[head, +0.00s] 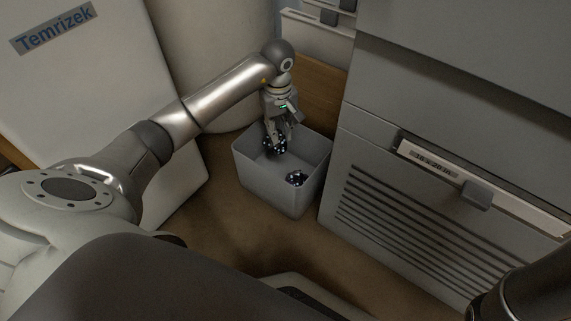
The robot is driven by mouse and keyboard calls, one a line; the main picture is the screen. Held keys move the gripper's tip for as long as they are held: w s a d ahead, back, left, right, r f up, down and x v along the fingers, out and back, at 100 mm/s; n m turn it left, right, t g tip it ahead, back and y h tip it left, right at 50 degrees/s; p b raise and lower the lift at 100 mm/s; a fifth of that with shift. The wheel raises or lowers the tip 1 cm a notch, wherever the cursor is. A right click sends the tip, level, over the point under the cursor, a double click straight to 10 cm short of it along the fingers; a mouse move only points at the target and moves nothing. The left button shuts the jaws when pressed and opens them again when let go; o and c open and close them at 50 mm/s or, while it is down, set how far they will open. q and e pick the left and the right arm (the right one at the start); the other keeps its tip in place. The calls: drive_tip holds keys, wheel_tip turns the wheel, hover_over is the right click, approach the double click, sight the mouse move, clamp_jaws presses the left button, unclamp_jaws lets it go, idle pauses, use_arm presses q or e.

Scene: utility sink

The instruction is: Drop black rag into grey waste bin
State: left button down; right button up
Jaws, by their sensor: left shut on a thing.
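The grey waste bin (273,197) stands on the brown floor at the middle of the head view, its open top facing up. My left gripper (274,138) points down over the bin's back left part. It is shut on the black rag (275,147), a small dark bundle with light specks. The rag hangs at or just inside the bin's opening; I cannot tell its exact height. My right gripper is out of view; only a dark part of that arm shows at the bottom right.
A grey cabinet (395,200) with vent slots and a handle stands close to the bin's right. A white panel (95,80) labelled "Temrizek" and a pale rounded container (210,45) are on the left and behind.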

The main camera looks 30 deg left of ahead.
use_arm(q)
drive_tip(key=c, duration=1.2)
unclamp_jaws()
drive_tip(key=shift+r, duration=0.1)
wheel_tip(320, 180, up, 12)
